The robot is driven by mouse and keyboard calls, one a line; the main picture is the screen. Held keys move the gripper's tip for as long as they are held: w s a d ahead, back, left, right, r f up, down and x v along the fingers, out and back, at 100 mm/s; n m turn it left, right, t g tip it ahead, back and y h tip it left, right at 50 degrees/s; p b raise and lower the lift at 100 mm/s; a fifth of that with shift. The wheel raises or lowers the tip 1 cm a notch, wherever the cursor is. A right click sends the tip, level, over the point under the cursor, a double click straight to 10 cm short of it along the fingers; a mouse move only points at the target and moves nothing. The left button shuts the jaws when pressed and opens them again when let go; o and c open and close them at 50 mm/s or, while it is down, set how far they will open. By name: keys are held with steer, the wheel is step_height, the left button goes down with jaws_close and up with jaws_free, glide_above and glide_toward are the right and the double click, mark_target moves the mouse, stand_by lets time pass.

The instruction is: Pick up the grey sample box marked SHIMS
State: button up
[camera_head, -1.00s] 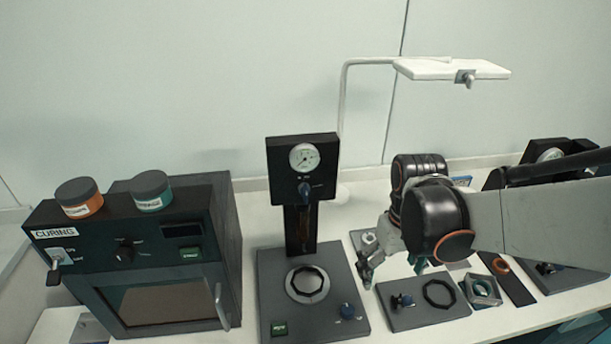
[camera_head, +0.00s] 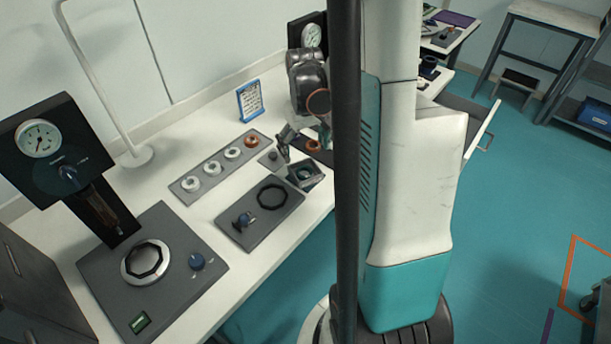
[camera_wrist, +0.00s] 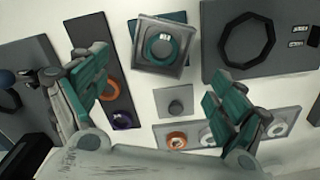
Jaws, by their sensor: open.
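No box with a readable SHIMS mark shows in either view. My gripper (camera_head: 292,148) hangs over the white bench, partly hidden by a dark vertical post in the head view. In the wrist view my gripper (camera_wrist: 157,78) has its two teal-padded fingers wide apart with nothing between them. The holder also shows in the head view (camera_head: 316,181), tilted-looking, close to the gripper.
A grey plate with a black ring (camera_head: 245,228) lies left of the gripper. A strip with several rings (camera_head: 205,172) lies behind it. A gauge stand (camera_head: 60,150) is at left. A blue-framed sign (camera_head: 250,100) stands at the back. Open teal floor (camera_head: 510,210) lies right.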

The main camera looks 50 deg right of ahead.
mark_target(305, 170)
step_height(305, 170, down, 8)
steer(key=b, duration=0.3)
steer(key=shift+r, duration=0.25)
steer(key=c, duration=1.3)
